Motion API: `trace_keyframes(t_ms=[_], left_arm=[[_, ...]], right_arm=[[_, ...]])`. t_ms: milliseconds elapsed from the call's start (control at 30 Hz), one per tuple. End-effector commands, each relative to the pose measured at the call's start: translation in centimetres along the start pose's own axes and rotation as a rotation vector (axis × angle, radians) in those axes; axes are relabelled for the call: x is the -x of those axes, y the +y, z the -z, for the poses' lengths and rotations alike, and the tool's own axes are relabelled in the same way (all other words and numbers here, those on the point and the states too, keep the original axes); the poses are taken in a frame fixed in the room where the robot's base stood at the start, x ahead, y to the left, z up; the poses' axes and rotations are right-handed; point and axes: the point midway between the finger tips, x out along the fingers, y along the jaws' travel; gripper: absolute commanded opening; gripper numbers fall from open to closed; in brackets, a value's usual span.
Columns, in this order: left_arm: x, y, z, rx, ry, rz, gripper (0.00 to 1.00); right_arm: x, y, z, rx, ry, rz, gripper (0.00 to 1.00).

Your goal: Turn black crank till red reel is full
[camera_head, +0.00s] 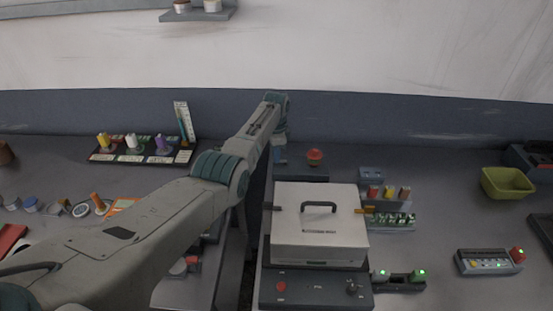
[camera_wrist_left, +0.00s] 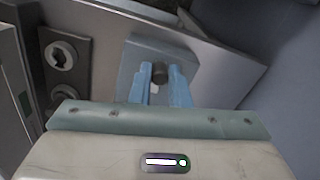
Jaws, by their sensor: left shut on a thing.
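My left gripper (camera_head: 280,155) is at the back of the work surface, behind the white lidded box. In the left wrist view its blue fingers (camera_wrist_left: 160,88) are shut on a dark round knob (camera_wrist_left: 160,71), which looks like the black crank's grip. The rest of the crank is hidden or cannot be made out. A red round thing (camera_head: 315,155) stands on a dark base just right of the gripper. It may be the red reel; how full it is cannot be told. My right gripper is not in view.
The white box (camera_head: 318,232) with a black handle stands in front of the gripper. A rack of colored spools (camera_head: 140,150) is at left.

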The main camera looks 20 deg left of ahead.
Motion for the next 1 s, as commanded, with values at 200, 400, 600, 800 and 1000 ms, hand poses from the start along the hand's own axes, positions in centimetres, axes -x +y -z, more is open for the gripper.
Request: trace_keyframes(t_ms=[200, 400, 600, 800, 1000], left_arm=[[-0.3, -0.8, 0.2, -0.203, 0.0, 0.003, 0.0], [-0.3, -1.3, 0.5, -0.393, -0.001, 0.004, 0.0], [-0.3, -1.8, 0.9, -0.572, -0.003, 0.005, 0.0], [-0.2, -2.1, 1.2, -0.719, -0.005, 0.004, 0.0], [-0.1, -2.2, 1.5, -0.818, -0.006, 0.003, 0.0]], right_arm=[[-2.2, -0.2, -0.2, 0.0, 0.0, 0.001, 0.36], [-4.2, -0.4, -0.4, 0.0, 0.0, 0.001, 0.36], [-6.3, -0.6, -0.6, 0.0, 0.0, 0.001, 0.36], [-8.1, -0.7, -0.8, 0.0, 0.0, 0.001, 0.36], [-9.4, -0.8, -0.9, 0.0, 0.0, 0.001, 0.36]])
